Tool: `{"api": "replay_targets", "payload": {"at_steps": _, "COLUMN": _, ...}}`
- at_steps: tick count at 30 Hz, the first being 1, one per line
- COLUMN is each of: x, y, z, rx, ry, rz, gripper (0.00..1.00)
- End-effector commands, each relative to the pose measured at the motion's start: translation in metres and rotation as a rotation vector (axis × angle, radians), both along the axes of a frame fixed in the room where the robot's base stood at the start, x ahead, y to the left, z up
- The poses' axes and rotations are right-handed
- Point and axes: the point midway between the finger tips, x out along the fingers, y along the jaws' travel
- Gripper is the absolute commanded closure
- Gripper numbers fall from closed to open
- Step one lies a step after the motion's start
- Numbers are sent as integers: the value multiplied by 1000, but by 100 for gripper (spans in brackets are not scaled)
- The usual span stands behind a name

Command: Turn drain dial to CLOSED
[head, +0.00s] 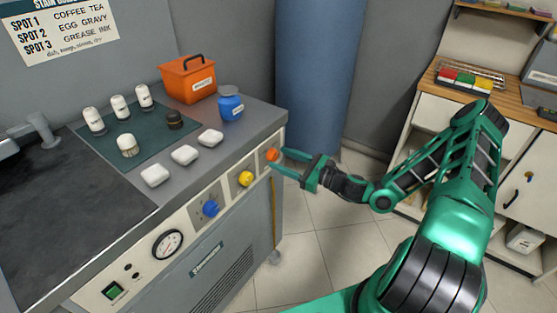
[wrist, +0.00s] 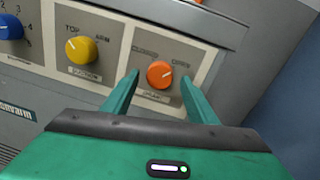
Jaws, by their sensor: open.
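The drain dial is an orange knob (wrist: 160,74) at the right end of the machine's front panel, with CLOSED lettered at its upper left and OPEN at its upper right. Its pale pointer mark seems to aim up and right, toward OPEN. In the head view the orange knob (head: 272,155) is at the panel's far end. My gripper (head: 277,160) is open, with its green fingers pointing at the panel. In the wrist view the fingers (wrist: 160,88) stand on either side of the orange knob; I cannot tell whether they touch it.
A yellow suction knob (wrist: 81,49) and a blue knob (head: 210,208) sit to the left on the same panel. A gauge (head: 167,244) is farther left. Bottles, white blocks, a blue jar (head: 230,106) and an orange caddy (head: 188,80) stand on top. A blue column (head: 318,70) rises behind.

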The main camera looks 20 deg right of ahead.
Motion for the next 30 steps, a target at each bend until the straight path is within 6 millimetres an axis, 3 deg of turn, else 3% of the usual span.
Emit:
{"api": "replay_targets", "payload": {"at_steps": 13, "x": 8, "y": 8, "z": 0, "rx": 0, "ry": 0, "rz": 0, "gripper": 47}}
{"api": "replay_targets", "payload": {"at_steps": 18, "x": 8, "y": 8, "z": 0, "rx": 0, "ry": 0, "rz": 2, "gripper": 85}}
{"api": "replay_targets", "payload": {"at_steps": 19, "x": 8, "y": 8, "z": 0, "rx": 0, "ry": 0, "rz": 2, "gripper": 88}}
{"api": "replay_targets", "payload": {"at_steps": 30, "x": 8, "y": 10, "z": 0, "rx": -41, "ry": -29, "rz": 5, "gripper": 88}}
